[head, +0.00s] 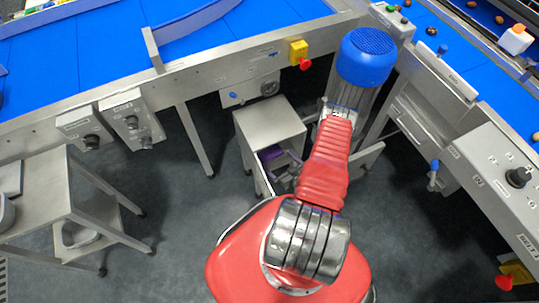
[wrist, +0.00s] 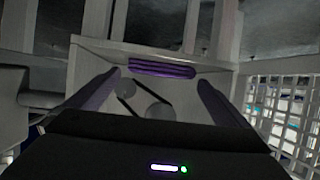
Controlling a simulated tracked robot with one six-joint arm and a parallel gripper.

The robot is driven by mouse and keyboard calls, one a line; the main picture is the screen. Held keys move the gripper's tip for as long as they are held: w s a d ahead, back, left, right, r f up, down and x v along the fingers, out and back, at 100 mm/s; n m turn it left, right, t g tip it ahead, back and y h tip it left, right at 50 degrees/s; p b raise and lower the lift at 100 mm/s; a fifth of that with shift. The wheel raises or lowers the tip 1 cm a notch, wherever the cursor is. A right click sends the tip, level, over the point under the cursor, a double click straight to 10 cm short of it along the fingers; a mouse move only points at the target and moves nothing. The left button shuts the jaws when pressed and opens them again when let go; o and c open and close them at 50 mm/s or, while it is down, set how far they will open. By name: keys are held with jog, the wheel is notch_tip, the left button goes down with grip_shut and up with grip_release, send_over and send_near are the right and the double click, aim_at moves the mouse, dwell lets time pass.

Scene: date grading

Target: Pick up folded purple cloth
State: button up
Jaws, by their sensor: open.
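The folded purple cloth (wrist: 163,68) lies inside an open-fronted steel cabinet (head: 270,122). In the wrist view it is a flat, layered purple bundle across the far end of the opening. In the head view a patch of purple (head: 281,157) shows inside the cabinet, partly covered by my arm. My gripper (wrist: 159,77) is open, with one dark purplish finger on each side of the wrist view. The cloth appears ahead between the fingertips, and I cannot tell the remaining distance. My gripper is mostly hidden behind my red arm in the head view.
Two grey rounded things (wrist: 160,112) and a dark thin strip show between the fingers. Blue conveyors (head: 90,50) run above left and right. A steel trolley (head: 65,190) stands left. A pale grid (wrist: 285,105) is right in the wrist view.

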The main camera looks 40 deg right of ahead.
aim_at(272, 154)
jog(key=shift+w+f, duration=0.15)
jog(key=shift+w, duration=0.35)
jog(key=shift+r+x, duration=0.15)
jog(key=shift+x, duration=1.15)
jog(key=shift+r+x, duration=0.15)
jog(key=shift+x, duration=1.15)
jog(key=shift+w, duration=0.15)
jog(key=c, duration=0.7)
jog(key=shift+r, duration=0.2)
